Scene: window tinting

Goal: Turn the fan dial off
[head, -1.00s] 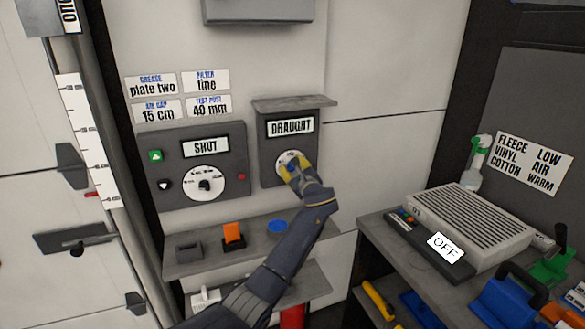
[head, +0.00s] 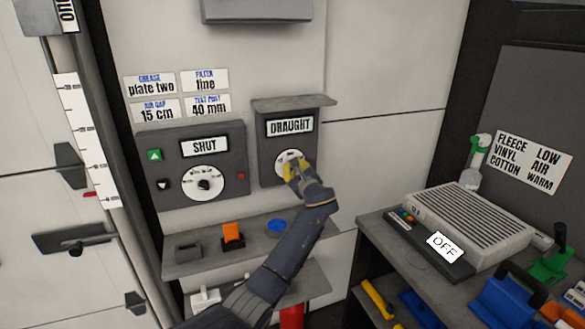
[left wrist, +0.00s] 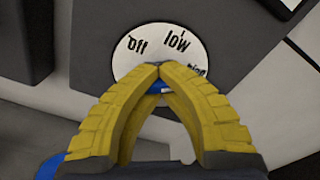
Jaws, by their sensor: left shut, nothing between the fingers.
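The fan dial (head: 287,157) is a round white dial on the dark box labelled DRAUGHT (head: 290,125). In the left wrist view the dial face (left wrist: 130,68) shows "off", "low" and a partly hidden third word at right. My left gripper (head: 294,170) has yellow fingers and is shut with nothing between them. Its tips meet in front of the lower middle of the dial in the left wrist view (left wrist: 158,68). A bit of blue shows just beneath the tips. The dial's pointer is hidden, and I cannot tell whether the tips touch the dial. My right gripper is not in view.
A second box reading SHUT (head: 205,146) with its own dial stands left of the DRAUGHT box. Below is a grey shelf (head: 200,262) with an orange block and a blue disc. A bench at right holds a grilled unit (head: 470,225) labelled OFF. A small ledge tops the DRAUGHT box.

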